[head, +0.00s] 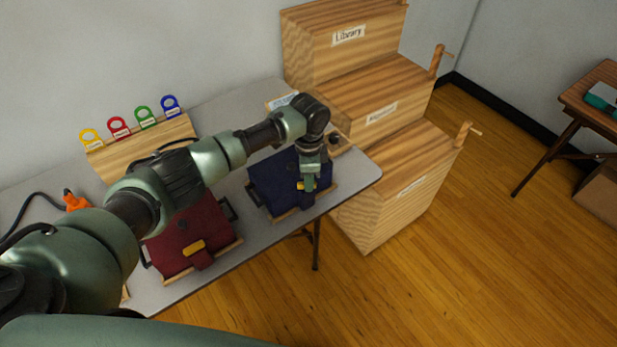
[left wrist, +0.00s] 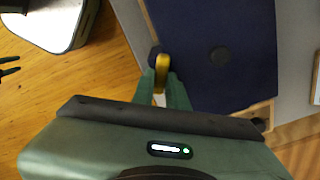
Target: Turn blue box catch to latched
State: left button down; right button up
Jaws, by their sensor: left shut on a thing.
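The blue box (head: 269,184) lies on the grey table near its right end, on a light wooden base. Its yellow catch (head: 300,185) is at the front edge, partly hidden by my left gripper (head: 308,186). In the left wrist view the yellow catch (left wrist: 161,72) stands between the green fingertips of the left gripper (left wrist: 160,88), which is shut on it. The blue lid (left wrist: 208,40) fills the upper middle of that view. I cannot read the catch's exact setting.
A red box (head: 192,232) with a yellow catch (head: 193,247) lies left of the blue one, under my left arm. Coloured tags stand on a wooden rack (head: 140,147) behind. Wooden bins (head: 400,185) stand close to the table's right end. Open floor lies further right.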

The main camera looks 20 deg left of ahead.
pick_arm(q)
jog(key=m, duration=0.6)
jog(key=shift+s, duration=0.15)
jog(key=m, duration=0.5)
jog(key=shift+s, duration=0.1)
jog(key=shift+m, duration=0.5)
jog(key=c, duration=1.4)
grip_release()
notch_tip(320, 180, up, 8)
jog(key=shift+f+b, duration=0.1)
jog(key=shift+b, duration=0.5)
